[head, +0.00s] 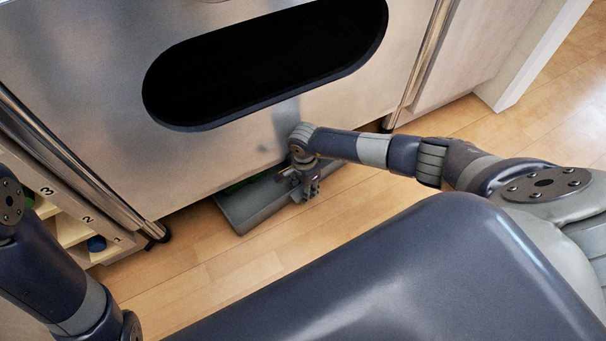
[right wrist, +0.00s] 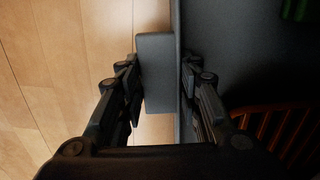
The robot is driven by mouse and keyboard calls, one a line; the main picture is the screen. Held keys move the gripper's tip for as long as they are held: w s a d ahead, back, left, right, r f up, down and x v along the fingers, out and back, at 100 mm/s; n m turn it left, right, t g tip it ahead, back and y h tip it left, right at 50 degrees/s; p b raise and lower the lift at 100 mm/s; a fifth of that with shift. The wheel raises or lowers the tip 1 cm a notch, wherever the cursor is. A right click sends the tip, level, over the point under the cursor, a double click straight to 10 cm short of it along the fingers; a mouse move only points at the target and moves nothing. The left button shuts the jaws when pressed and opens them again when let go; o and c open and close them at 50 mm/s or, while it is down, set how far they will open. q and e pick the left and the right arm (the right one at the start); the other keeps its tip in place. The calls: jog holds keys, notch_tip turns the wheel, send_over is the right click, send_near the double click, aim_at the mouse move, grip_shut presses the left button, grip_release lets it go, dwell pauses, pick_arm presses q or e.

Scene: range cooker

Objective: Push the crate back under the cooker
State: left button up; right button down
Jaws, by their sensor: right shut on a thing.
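The grey crate (head: 250,212) sits on the wooden floor, its front part sticking out from under the steel cooker (head: 240,150). Its back part is hidden beneath the cooker. My right gripper (head: 305,190) is at the crate's front right, low near the floor. In the right wrist view, the two fingers of my right gripper (right wrist: 160,80) stand on either side of the crate's front wall (right wrist: 157,62) and are shut on it. Something green (right wrist: 298,10) shows inside the crate. My left arm shows at the left edge of the head view, but its gripper is out of the picture.
A dark oval window (head: 265,62) is in the cooker front. Vertical steel bars stand at both sides of it. A numbered rack (head: 75,230) with bottles is at the left. The wooden floor (head: 370,200) in front and at the right is clear.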

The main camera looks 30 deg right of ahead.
jog(key=shift+w+r, duration=0.15)
jog(key=shift+w, duration=0.1)
